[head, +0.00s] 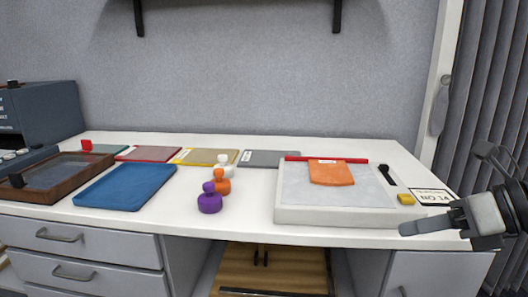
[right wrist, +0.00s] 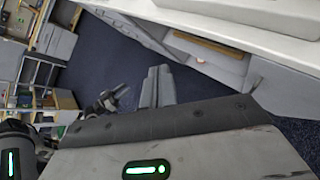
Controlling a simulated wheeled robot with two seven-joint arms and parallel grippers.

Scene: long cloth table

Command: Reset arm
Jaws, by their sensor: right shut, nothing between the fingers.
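My right gripper (head: 432,228) is at the right side of the head view, just off the front right corner of the table. Its fingers are together and hold nothing. In the right wrist view its fingers (right wrist: 158,86) point out over the dark floor, with no object between or near them. My left gripper is in neither view.
The white table (head: 245,230) carries a blue tray (head: 127,186), a wooden frame box (head: 55,175), purple (head: 209,203) and orange (head: 221,187) knobbed pieces, and a white board (head: 330,215) with an orange cloth (head: 331,174). Drawers (head: 85,245) lie below.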

